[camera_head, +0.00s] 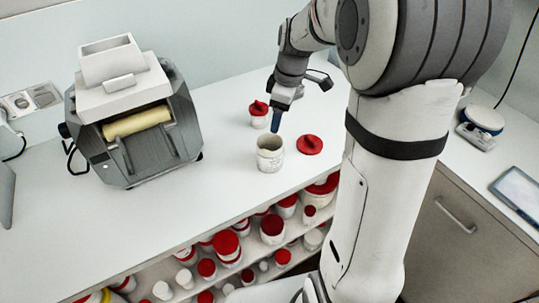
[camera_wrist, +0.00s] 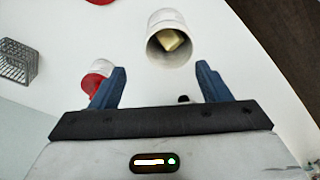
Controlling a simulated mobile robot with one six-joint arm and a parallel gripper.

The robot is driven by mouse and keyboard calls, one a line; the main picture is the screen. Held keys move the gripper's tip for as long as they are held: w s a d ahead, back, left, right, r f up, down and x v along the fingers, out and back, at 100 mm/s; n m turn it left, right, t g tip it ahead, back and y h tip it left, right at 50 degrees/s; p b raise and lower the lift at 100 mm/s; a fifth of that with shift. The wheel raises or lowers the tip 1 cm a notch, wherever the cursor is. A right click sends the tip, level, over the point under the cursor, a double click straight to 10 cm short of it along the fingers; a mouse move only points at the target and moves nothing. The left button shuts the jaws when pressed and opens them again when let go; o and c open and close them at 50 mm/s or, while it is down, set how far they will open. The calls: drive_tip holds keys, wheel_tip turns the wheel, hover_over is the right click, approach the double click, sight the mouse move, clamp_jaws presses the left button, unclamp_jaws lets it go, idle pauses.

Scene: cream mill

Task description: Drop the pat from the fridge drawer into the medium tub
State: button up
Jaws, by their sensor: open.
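An open white tub (camera_head: 270,158) stands on the counter without its lid. In the wrist view the tub (camera_wrist: 158,22) shows its mouth, and the pale yellow pat (camera_wrist: 171,40) lies inside it. My gripper (camera_head: 275,127) is above and just behind the tub's rim in the head view. In the wrist view my gripper (camera_wrist: 160,68) has its blue fingers wide apart with nothing between them. A red lid (camera_head: 310,145) lies on the counter to the right of the tub. No fridge drawer can be made out.
A smaller tub with a red lid (camera_head: 259,114) stands behind the open tub, close to my gripper. A grey mill with a yellow roller (camera_head: 138,122) stands at the left. Shelves below the counter (camera_head: 232,272) hold several red-lidded tubs. A wire basket (camera_wrist: 17,62) shows in the wrist view.

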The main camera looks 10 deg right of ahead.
wheel_tip(320, 180, up, 6)
drive_tip(key=shift+s+d+b, duration=0.3)
drive_tip(key=shift+d, duration=0.15)
drive_tip(key=shift+s+r, duration=0.1)
drive_tip(key=s+a+f+m+t, duration=0.1)
drive_tip(key=s+m, duration=0.5)
drive_tip(key=s, duration=0.4)
drive_tip(key=s+f+m+t+h, duration=0.1)
drive_tip(key=s+f+m, duration=0.1)
drive_tip(key=s+m, duration=0.4)
drive_tip(key=s, duration=0.4)
drive_tip(key=shift+s+a+f+h, duration=0.2)
drive_tip(key=shift+a+h, duration=0.1)
drive_tip(key=shift+a, duration=0.1)
drive_tip(key=shift+c, duration=0.2)
